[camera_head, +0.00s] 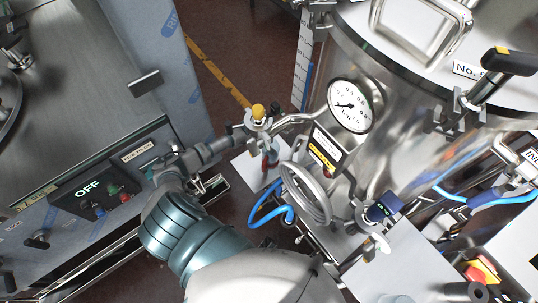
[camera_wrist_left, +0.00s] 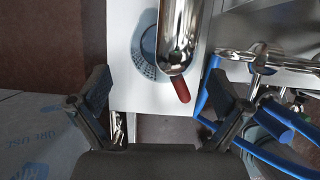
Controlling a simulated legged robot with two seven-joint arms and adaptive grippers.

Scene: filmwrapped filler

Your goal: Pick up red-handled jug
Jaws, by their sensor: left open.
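The jug (camera_wrist_left: 179,35) is a shiny metal vessel with a short dark red handle (camera_wrist_left: 181,89). In the left wrist view it lies above a white surface (camera_wrist_left: 125,60), handle towards me. My left gripper (camera_wrist_left: 158,78) is open, with one finger on each side of the picture. The handle's end lies between the fingers, nearer the right one, and nothing is gripped. In the head view my left gripper (camera_head: 226,160) points right, short of a small red part (camera_head: 269,160) that looks like the handle. The jug's body is hard to make out there. My right gripper is not seen.
A steel tank with a gauge (camera_head: 351,105) fills the right. Blue hoses (camera_head: 262,207) hang below. A steel machine (camera_head: 85,195) stands at left. Brown floor shows between.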

